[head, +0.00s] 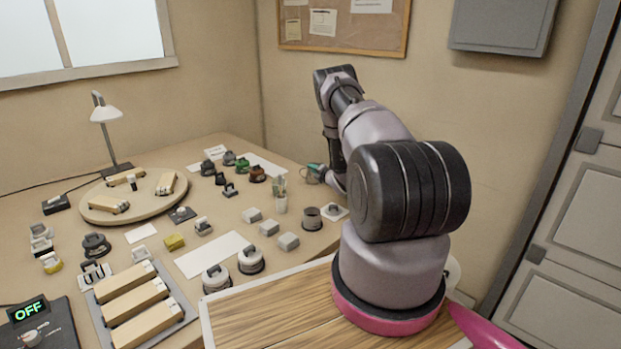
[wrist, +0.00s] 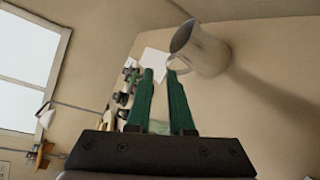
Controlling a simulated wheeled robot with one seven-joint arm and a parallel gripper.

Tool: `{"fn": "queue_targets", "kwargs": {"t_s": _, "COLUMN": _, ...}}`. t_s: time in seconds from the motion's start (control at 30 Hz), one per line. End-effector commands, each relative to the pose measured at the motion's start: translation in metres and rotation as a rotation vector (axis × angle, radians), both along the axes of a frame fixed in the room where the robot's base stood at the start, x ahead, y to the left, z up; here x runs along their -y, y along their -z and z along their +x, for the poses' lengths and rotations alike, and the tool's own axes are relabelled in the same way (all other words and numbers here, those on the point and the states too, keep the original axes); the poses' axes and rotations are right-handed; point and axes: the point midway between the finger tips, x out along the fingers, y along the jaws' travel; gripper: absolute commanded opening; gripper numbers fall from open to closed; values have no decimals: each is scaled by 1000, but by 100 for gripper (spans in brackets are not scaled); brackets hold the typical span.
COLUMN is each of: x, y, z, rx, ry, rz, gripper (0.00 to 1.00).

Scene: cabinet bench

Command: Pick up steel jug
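The steel jug (wrist: 208,52) shows in the wrist view at the upper right, a grey metal vessel with a dark open mouth and a loop handle on its left side. It looks tilted in this view. My gripper (wrist: 160,73) has two green fingers with a clear gap between them and nothing held. The right fingertip is close to the jug's handle; I cannot tell whether they touch. In the head view my gripper (head: 317,171) is low over the back right of the bench, partly hidden by my arm, and I cannot make out the jug clearly there.
A clear cup with sticks (head: 281,199) and a dark round canister (head: 311,219) stand near the gripper. Several small parts crowd the bench to the left. A desk lamp (head: 107,125) stands at the back left. A wall is close behind my arm.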

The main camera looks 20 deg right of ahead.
Motion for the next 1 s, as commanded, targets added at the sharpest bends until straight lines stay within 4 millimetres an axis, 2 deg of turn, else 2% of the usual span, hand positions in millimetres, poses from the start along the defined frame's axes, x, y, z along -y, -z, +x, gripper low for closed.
{"fn": "queue_targets", "kwargs": {"t_s": 0.03, "x": -1, "y": 11, "z": -4, "rx": 5, "ry": -17, "rz": -20, "gripper": 20}}
{"fn": "queue_targets", "kwargs": {"t_s": 0.17, "x": -5, "y": 23, "z": -3, "rx": 14, "ry": -40, "rz": -47, "gripper": 20}}
{"fn": "queue_targets", "kwargs": {"t_s": 0.4, "x": -7, "y": 30, "z": 32, "rx": 15, "ry": -42, "rz": -48, "gripper": 20}}
{"fn": "queue_targets", "kwargs": {"t_s": 0.67, "x": -8, "y": 34, "z": 52, "rx": 15, "ry": -40, "rz": -46, "gripper": 20}}
{"fn": "queue_targets", "kwargs": {"t_s": 0.9, "x": -11, "y": 41, "z": 86, "rx": 15, "ry": -40, "rz": -46, "gripper": 20}}
{"fn": "queue_targets", "kwargs": {"t_s": 1.0, "x": -11, "y": 42, "z": 94, "rx": 14, "ry": -40, "rz": -45, "gripper": 20}}
